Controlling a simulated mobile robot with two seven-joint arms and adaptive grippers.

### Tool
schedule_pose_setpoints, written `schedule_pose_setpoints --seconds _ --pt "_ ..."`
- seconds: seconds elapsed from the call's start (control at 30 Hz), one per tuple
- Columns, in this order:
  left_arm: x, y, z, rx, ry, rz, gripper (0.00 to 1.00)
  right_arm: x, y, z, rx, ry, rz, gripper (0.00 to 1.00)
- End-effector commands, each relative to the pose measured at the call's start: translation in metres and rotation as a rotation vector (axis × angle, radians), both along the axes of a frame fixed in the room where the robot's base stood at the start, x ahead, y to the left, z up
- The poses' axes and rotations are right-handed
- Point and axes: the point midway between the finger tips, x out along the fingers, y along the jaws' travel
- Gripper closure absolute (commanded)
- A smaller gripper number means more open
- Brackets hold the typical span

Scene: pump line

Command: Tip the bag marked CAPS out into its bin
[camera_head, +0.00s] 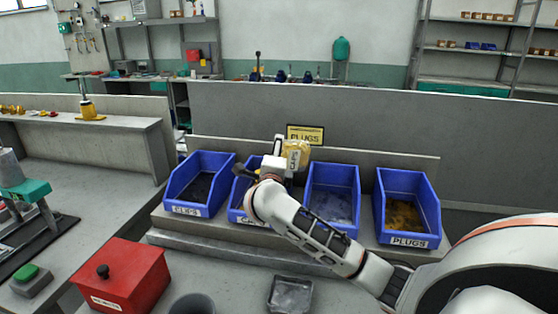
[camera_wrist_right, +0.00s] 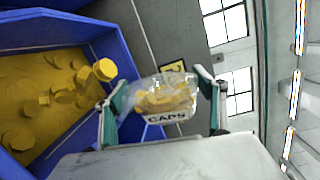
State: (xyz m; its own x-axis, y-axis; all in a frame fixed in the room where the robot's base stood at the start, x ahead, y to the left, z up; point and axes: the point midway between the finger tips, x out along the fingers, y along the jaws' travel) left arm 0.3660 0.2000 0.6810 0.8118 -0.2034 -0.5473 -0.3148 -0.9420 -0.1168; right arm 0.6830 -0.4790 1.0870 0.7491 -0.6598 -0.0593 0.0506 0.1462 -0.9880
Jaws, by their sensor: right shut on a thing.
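The clear bag marked CAPS (camera_wrist_right: 163,100) holds yellow pieces and is pinched between the teal-padded fingers of my right gripper (camera_head: 277,165). In the head view the bag (camera_head: 298,152) is above the back of the second blue bin from the left (camera_head: 238,198), whose label shows only a "C" beside my arm. In the wrist view a blue bin (camera_wrist_right: 118,52) with yellow pieces lies left of the bag. One yellow piece (camera_wrist_right: 105,70) shows near its rim; I cannot tell if it is falling. My left gripper is out of view.
The CLIPS bin (camera_head: 224,164) is at left; an unread bin (camera_head: 351,184) and the PLUGS bin (camera_head: 429,220) are at right. A red box (camera_head: 125,275), grey tray (camera_head: 290,296) and dark cup (camera_head: 192,306) are in front.

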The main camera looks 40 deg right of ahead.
Motion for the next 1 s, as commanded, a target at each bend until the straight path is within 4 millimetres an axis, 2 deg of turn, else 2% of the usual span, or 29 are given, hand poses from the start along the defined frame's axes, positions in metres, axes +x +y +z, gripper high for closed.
schedule_pose_setpoints --seconds 0.07,0.2,0.53,0.77,1.0 --pt "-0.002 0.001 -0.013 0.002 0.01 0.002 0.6 0.001 0.002 -0.004 -0.065 0.02 0.0 0.5" --pt "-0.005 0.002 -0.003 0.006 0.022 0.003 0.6 0.002 0.006 0.004 -0.143 0.05 0.0 0.5" --pt "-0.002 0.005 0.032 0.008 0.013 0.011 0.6 0.006 0.016 0.006 -0.357 0.13 0.0 0.5" --pt "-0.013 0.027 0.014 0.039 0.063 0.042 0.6 0.008 0.023 0.005 -0.477 0.169 0.001 0.5" --pt "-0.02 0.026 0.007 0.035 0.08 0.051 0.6 0.011 0.031 0.006 -0.624 0.22 0.001 0.5"
